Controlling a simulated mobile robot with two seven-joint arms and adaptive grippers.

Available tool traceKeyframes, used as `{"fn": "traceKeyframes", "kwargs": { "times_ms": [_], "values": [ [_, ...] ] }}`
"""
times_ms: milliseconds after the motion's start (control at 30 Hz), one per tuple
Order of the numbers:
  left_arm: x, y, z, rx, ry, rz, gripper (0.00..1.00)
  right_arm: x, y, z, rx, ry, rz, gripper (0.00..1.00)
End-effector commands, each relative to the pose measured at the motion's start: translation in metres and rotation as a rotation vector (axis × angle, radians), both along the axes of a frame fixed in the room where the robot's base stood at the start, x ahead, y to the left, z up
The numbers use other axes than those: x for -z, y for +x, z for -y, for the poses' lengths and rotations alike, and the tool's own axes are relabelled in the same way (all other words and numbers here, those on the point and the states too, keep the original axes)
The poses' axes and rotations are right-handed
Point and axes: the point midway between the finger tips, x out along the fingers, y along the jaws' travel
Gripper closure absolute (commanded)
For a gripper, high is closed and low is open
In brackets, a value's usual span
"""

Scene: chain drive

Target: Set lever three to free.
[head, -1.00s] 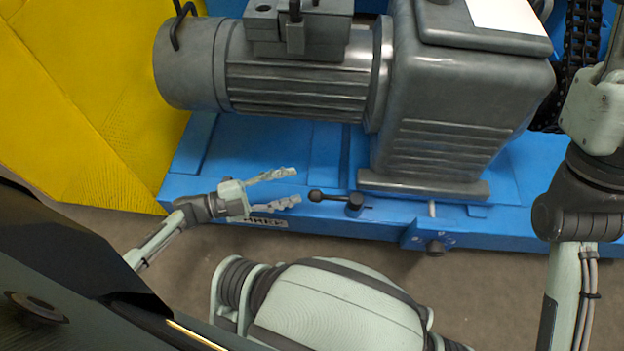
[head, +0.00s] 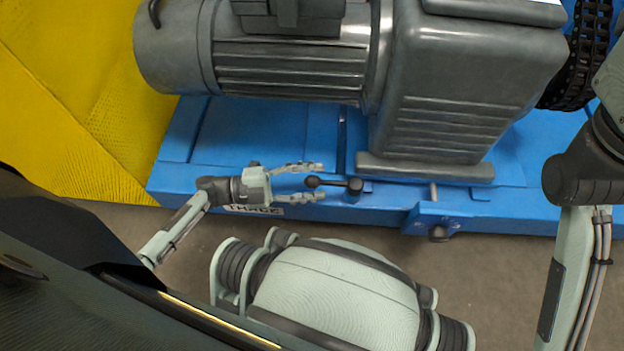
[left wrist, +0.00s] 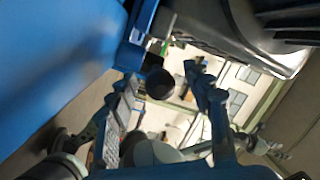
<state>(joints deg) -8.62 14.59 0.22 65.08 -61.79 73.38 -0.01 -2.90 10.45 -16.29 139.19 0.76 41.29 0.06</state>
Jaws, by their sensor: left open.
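The lever is a dark bar with a round black knob (head: 313,182), low on the front of the blue base. It lies about level, its knob pointing left from a black hub (head: 354,188). A label reading THREE (head: 255,209) is left of it on the base. My left gripper (head: 322,181) is open, with one finger above and one below the knob in the head view. In the left wrist view the dark knob (left wrist: 160,84) shows between the spread fingers. Whether a finger touches it I cannot tell. My right gripper is out of view.
The blue base (head: 240,140) carries a grey motor (head: 290,65) and gearbox (head: 460,90) above the lever. A dark round knob (head: 439,233) stands out at right. A chain (head: 588,50) runs at upper right. A yellow panel (head: 70,90) is at left. Floor in front is clear.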

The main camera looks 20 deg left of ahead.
Motion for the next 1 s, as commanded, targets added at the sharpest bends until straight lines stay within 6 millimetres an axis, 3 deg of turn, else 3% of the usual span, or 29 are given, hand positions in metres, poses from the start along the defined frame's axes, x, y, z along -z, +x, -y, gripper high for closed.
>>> {"fn": "traceKeyframes", "kwargs": {
  "times_ms": [133,533,1000],
  "values": [
    [-0.0001,0.0000,0.0000,0.000,0.000,0.000,0.51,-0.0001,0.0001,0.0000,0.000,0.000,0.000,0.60],
    [0.0000,-0.0003,-0.0002,0.000,0.000,0.000,1.00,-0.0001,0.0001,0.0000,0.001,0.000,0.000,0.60],
    [0.0000,-0.0013,-0.0029,-0.006,0.000,0.000,1.00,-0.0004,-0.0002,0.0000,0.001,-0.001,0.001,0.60]
  ]
}}
